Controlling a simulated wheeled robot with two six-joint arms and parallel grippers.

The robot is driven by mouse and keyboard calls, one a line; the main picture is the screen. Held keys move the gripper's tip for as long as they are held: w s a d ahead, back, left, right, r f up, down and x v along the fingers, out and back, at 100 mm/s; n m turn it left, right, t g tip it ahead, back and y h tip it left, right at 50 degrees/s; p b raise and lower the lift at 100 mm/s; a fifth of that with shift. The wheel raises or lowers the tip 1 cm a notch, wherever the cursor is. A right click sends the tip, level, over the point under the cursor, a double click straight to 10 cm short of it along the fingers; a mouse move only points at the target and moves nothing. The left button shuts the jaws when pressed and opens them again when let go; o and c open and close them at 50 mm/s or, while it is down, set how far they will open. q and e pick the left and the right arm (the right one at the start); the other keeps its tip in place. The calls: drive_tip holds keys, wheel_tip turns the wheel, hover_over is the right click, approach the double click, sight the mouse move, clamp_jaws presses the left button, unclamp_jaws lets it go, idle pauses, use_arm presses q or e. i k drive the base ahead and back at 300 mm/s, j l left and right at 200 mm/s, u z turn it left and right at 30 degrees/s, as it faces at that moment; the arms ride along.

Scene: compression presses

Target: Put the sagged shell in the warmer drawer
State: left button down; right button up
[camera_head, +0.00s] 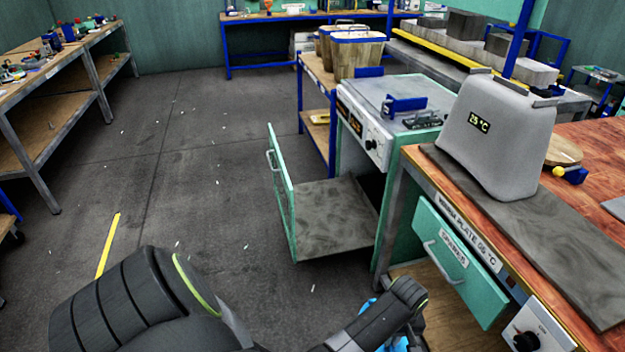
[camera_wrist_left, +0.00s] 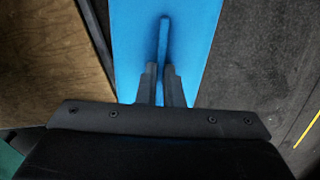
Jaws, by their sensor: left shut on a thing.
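My left gripper (camera_wrist_left: 162,72) is shut on the upright rib of a blue piece (camera_wrist_left: 190,30) in the left wrist view. The piece has a broad, flat face; I cannot tell whether it is the sagged shell. In the head view only bits of blue (camera_head: 397,343) show at the bottom, beside my left wrist, which hides the rest. The warmer drawer (camera_head: 325,222) stands pulled out low at the centre, its green front (camera_head: 281,190) to the left. It looks empty. The right gripper is not in view.
Below, a green drawer front (camera_head: 458,262) juts out. A blue-framed shelf (camera_head: 318,110) stands behind the warmer.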

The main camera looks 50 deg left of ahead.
sight(327, 224)
drive_tip(key=i+j+u, duration=0.5)
drive_tip(key=i+j, duration=1.5)
